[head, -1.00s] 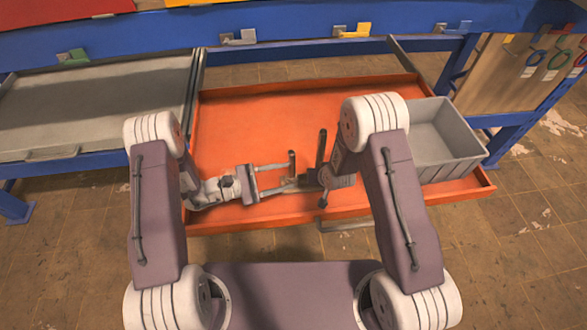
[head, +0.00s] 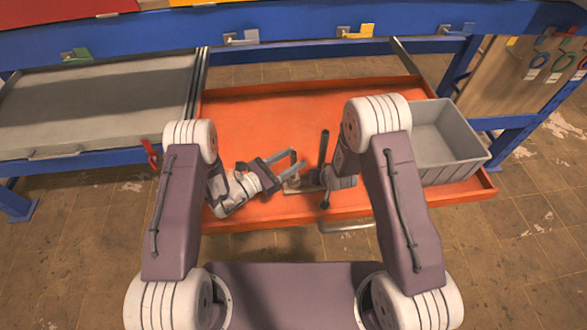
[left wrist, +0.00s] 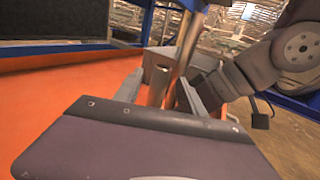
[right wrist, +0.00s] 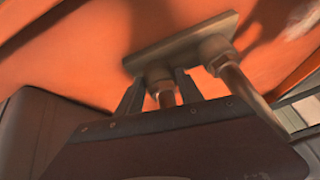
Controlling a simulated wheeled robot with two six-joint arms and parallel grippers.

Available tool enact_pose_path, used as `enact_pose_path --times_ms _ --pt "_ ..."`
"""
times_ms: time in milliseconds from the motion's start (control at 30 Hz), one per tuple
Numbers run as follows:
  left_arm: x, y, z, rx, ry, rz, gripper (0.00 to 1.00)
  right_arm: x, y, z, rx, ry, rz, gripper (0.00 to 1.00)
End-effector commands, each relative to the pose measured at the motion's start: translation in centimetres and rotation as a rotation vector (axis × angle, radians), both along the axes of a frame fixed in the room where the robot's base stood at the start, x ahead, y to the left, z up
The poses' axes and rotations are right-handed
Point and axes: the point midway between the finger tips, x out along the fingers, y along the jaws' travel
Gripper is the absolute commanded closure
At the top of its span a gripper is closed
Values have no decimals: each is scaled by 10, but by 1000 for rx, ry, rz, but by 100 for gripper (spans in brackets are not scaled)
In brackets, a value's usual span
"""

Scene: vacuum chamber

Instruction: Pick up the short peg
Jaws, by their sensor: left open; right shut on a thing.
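A tan base plate (right wrist: 180,42) with two round collars lies on the orange tray (head: 260,115). Two metal pegs stand out of the collars. My right gripper (right wrist: 160,92) is shut on one peg (right wrist: 163,97), whose lower part its body hides. The other peg (right wrist: 238,85) is beside it, outside the fingers, and looks longer. In the left wrist view, a brass peg (left wrist: 186,45) rises between the open fingers of my left gripper (left wrist: 163,88); contact cannot be told. In the head view, my left gripper (head: 297,158) is left of my right gripper (head: 318,178), close to the plate.
A grey bin (head: 440,140) stands at the tray's right end. A grey drawer (head: 100,105) is at the left, with a red handle (head: 150,152) near its corner. Blue workbench beams (head: 300,40) run behind. The back of the orange tray is clear.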

Motion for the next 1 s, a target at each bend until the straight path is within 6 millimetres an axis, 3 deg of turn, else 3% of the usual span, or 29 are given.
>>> enact_pose_path --times_ms 200,467,633,1000 --pt "23 -29 4 2 -4 -4 53 1 0 1 1 -2 0 100" --pt "26 -32 3 1 -1 -1 53 1 0 1 1 -2 0 100" --pt "26 -32 3 1 -1 -1 100 1 0 1 1 -2 0 100" --pt "26 -31 3 1 -2 -1 100 1 0 1 1 -2 -1 100"
